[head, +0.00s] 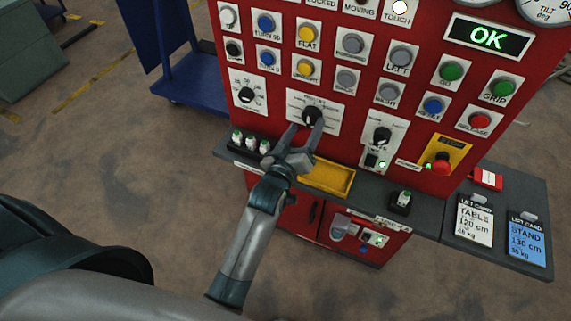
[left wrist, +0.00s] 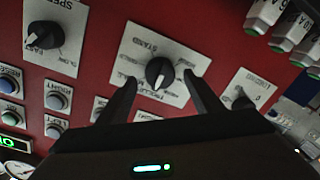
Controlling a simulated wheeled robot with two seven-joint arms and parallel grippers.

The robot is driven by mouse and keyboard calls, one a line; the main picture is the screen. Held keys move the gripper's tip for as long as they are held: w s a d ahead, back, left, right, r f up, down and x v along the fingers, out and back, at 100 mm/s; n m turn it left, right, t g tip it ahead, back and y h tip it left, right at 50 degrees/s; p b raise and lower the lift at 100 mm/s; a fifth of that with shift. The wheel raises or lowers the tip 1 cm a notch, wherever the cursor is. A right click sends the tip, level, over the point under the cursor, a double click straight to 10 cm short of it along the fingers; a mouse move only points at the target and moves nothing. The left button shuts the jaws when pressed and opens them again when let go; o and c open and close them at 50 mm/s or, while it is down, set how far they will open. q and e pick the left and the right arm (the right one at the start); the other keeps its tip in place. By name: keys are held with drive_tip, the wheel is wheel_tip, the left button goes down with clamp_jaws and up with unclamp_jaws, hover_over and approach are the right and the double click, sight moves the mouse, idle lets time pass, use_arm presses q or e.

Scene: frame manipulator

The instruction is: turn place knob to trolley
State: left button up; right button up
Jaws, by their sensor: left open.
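The place knob (head: 311,116) is a black rotary knob on a white label plate (head: 327,104) in the middle of the red panel. In the left wrist view the knob (left wrist: 158,73) shows a white pointer line toward the lower side of the picture. STAND is readable on its plate; the other words are too blurred to be sure of. My left gripper (head: 308,127) is open, its two fingers reaching toward the knob. In the left wrist view the fingertips (left wrist: 161,80) stand on either side of the knob; I cannot tell whether they touch it. My right gripper is not seen.
Other knobs (head: 246,94) (head: 381,136) sit left and right of it, with rows of push buttons above. A red emergency button (head: 440,162) is at the right. A grey ledge with a yellow tray (head: 341,179) runs below. A green OK display (head: 487,38) is lit.

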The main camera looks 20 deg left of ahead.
use_arm(q)
drive_tip(key=s+b, duration=0.4)
drive_tip(key=s, duration=1.1)
drive_tip(key=shift+r, duration=0.3)
drive_tip(key=s+d+f+m+g+h, duration=0.1)
drive_tip(key=d+f+m+g, duration=0.1)
drive_tip(key=f, duration=1.1)
drive_tip(key=d+f+m+g, duration=0.1)
drive_tip(key=d+f+g, duration=0.15)
drive_tip(key=f, duration=1.15)
drive_tip(key=s+f+m+g+b, duration=0.1)
drive_tip(key=s+f+g, duration=0.1)
drive_tip(key=s+f, duration=0.5)
drive_tip(key=s+f+m+g, duration=0.1)
drive_tip(key=s+f+g, duration=0.15)
drive_tip(key=f, duration=0.85)
drive_tip(key=s+a+f+m+g, duration=0.1)
drive_tip(key=s+a+f+g, duration=0.1)
drive_tip(key=s+f, duration=0.5)
drive_tip(key=s+a+f+m+g, duration=0.1)
drive_tip(key=s+a+f+g, duration=0.2)
drive_tip(key=s, duration=1)
drive_tip(key=s+a+f+m+g+y, duration=0.1)
drive_tip(key=s+a+f+g, duration=0.1)
drive_tip(key=s+a+f, duration=0.4)
drive_tip(key=s+f, duration=0.5)
drive_tip(key=f, duration=0.1)
drive_tip(key=shift+m+g+b, duration=0.3)
drive_tip(key=shift+m+b, duration=0.1)
